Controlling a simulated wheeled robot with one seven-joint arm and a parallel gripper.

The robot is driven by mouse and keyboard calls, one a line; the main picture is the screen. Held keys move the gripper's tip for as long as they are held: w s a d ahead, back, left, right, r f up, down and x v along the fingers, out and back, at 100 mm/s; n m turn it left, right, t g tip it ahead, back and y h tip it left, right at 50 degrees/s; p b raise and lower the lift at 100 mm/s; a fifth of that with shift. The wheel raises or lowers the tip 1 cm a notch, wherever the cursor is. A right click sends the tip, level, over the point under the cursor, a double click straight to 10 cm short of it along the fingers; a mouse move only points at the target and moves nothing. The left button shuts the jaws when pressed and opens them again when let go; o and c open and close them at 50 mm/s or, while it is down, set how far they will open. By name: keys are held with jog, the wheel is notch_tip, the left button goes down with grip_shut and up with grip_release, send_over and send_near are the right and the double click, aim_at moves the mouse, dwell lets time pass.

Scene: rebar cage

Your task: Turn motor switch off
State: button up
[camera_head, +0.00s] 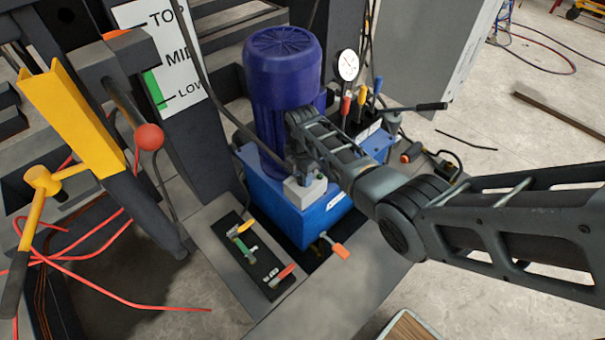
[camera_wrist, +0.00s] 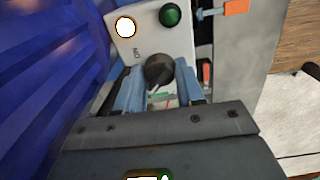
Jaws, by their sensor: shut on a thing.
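The motor switch is a round black knob (camera_wrist: 159,70) on a pale control box (camera_wrist: 145,38) in the wrist view. A lit white lamp (camera_wrist: 126,27) and a dark green button or lamp (camera_wrist: 169,15) sit above it, with an "ON" label beside it. My gripper (camera_wrist: 160,84) has its two blue-grey fingers on either side of the knob and is shut on it. The head view shows the pale box (camera_head: 305,193) in front of the blue motor (camera_head: 283,65); there the knob and fingertips are hidden by my arm.
A blue tank (camera_head: 310,222) stands under the motor. An orange-handled valve (camera_head: 340,250) sticks out at its front. A pressure gauge (camera_head: 347,65) and coloured levers (camera_head: 360,98) stand behind. A black panel with small handles (camera_head: 252,255) lies to the left.

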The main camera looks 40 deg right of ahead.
jog(key=shift+n, duration=0.4)
jog(key=o, duration=1)
jog(key=shift+o, duration=0.2)
jog(key=shift+r+p, duration=0.6)
jog(key=shift+r, duration=3.3)
